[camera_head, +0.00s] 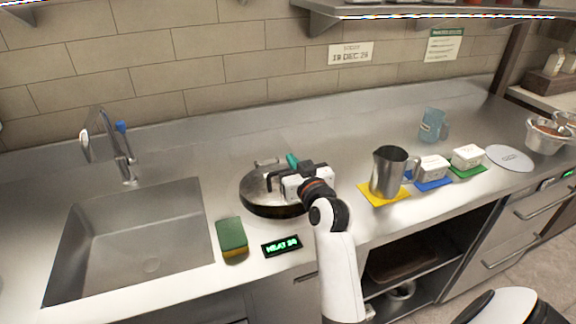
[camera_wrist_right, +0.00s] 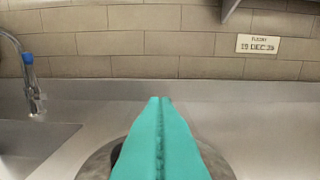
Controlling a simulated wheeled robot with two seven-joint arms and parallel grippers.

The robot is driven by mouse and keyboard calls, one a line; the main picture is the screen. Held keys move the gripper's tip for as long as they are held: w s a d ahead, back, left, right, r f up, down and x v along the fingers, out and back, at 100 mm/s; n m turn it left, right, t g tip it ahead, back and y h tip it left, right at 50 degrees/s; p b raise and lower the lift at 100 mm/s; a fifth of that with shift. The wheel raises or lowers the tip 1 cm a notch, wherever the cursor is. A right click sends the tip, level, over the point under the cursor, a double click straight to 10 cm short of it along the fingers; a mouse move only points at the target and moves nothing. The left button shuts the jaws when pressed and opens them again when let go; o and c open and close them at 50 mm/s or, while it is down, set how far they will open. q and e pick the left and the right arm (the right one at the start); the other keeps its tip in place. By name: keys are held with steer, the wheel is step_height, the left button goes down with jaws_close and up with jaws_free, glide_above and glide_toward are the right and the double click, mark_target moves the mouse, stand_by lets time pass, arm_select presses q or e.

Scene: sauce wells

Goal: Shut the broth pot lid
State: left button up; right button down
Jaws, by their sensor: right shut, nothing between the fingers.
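The broth pot (camera_head: 262,209) is a round, dark-rimmed vessel set in the counter right of the sink. Its round steel lid (camera_head: 257,184) lies over it and looks nearly flat; whether it is fully seated I cannot tell. My right gripper (camera_head: 292,160), with teal fingers, is over the lid's far right part and hides some of it. The fingers are shut together and empty, pointing toward the back wall. In the wrist view the teal fingers (camera_wrist_right: 159,105) cover the middle of the round metal below, with a dark patch at their left. My left gripper is not in view.
A sink (camera_head: 135,235) with a faucet (camera_head: 127,165) lies left. A sponge (camera_head: 231,236) and a lit display (camera_head: 281,246) sit in front of the pot. A steel pitcher (camera_head: 389,172) on a yellow mat stands right. The counter behind is clear.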

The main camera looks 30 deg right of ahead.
mark_target(288, 169)
steer(key=w+f, duration=0.3)
steer(key=shift+w+d+p, duration=0.2)
steer(key=shift+d+p, duration=0.1)
steer(key=shift+p, duration=0.05)
steer(key=shift+s+a+f, duration=0.1)
steer(key=shift+s+f, duration=0.1)
steer(key=shift+f, duration=0.2)
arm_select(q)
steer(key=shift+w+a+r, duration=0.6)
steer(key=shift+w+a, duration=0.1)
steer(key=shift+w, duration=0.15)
arm_select(e)
steer(key=shift+f, duration=0.1)
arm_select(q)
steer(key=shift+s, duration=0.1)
